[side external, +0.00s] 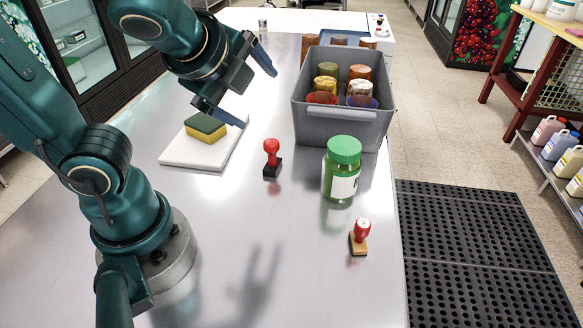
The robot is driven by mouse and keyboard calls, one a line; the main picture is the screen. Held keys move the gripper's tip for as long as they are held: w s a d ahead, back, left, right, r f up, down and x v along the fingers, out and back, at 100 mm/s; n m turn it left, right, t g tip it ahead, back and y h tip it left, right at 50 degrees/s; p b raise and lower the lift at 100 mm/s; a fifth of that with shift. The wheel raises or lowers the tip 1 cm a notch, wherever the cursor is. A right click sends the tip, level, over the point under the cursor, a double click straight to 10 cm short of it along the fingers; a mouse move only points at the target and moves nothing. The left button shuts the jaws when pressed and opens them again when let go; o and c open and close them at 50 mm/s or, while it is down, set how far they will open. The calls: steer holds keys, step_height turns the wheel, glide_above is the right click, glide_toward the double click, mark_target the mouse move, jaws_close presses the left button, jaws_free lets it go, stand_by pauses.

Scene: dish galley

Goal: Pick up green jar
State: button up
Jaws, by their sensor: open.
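The green jar (341,172) stands upright on the metal counter, right of the middle in the side external view. It has a green lid, a green body and a white label. It stands just in front of the grey bin. My gripper (258,98) is open and empty, above the counter to the upper left of the jar and near the sponge. It is well apart from the jar.
A grey bin (334,124) holds several cups or jars. A sponge (205,128) lies on a white board (196,152). A red-handled stamp (272,158) stands left of the jar, another stamp (360,237) in front. The front counter (310,290) is clear.

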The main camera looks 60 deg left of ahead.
steer(key=w+d+r+m+t, duration=0.1)
steer(key=w+d+m+t, duration=0.3)
steer(key=m, duration=0.7)
steer(key=m+t+h, duration=0.2)
steer(key=m+h, duration=0.1)
steer(key=m, duration=0.6)
glide_above(329, 175)
steer(key=s, duration=0.1)
step_height(329, 175, down, 15)
steer(key=shift+s+f, duration=0.1)
steer(key=shift+f, duration=0.05)
steer(key=shift+w+f, duration=0.2)
steer(key=shift+f, duration=0.05)
steer(key=shift+x, duration=2.35)
steer(key=shift+r, duration=0.1)
jaws_close()
